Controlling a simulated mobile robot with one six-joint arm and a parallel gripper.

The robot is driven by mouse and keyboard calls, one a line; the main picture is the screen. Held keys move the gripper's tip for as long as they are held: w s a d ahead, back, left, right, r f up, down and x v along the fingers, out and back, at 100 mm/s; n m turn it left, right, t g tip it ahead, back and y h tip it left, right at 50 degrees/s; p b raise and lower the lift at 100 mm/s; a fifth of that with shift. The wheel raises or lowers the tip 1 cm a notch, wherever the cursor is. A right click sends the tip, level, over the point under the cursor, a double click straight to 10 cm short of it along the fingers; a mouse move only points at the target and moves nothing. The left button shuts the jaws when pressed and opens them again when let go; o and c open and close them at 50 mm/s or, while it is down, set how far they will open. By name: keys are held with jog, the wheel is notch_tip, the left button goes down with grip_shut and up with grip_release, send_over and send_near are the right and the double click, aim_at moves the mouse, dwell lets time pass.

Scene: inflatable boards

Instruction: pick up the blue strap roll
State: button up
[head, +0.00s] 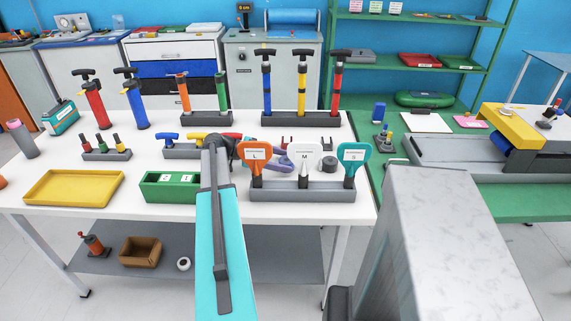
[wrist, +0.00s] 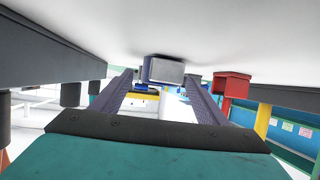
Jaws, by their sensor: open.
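The only strap-like coil I make out is a violet-blue one (head: 277,161) on the white table in the head view. It lies just right of my gripper and is partly hidden by the orange L paddle in front. I cannot tell for sure that it is the blue strap roll. My gripper (head: 228,148) is above the table, just left of the coil and seen from behind. In the wrist view my gripper (wrist: 159,98) has its two dark fingers apart. A grey block (wrist: 166,70) shows beyond them. I see no roll held between the fingers.
A grey holder (head: 285,194) with L, M and teal paddles stands at the table's front right. A dark roll (head: 330,163) lies behind it. A green box (head: 171,187) and yellow tray (head: 75,188) are on the left. Tall pumps (head: 301,85) stand at the back.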

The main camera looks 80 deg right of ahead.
aim_at(281, 160)
jog(key=shift+c, duration=0.3)
jog(key=c, duration=1.1)
jog(key=shift+r, duration=0.2)
jog(key=shift+r+b, duration=0.95)
jog(key=shift+r, duration=3.9)
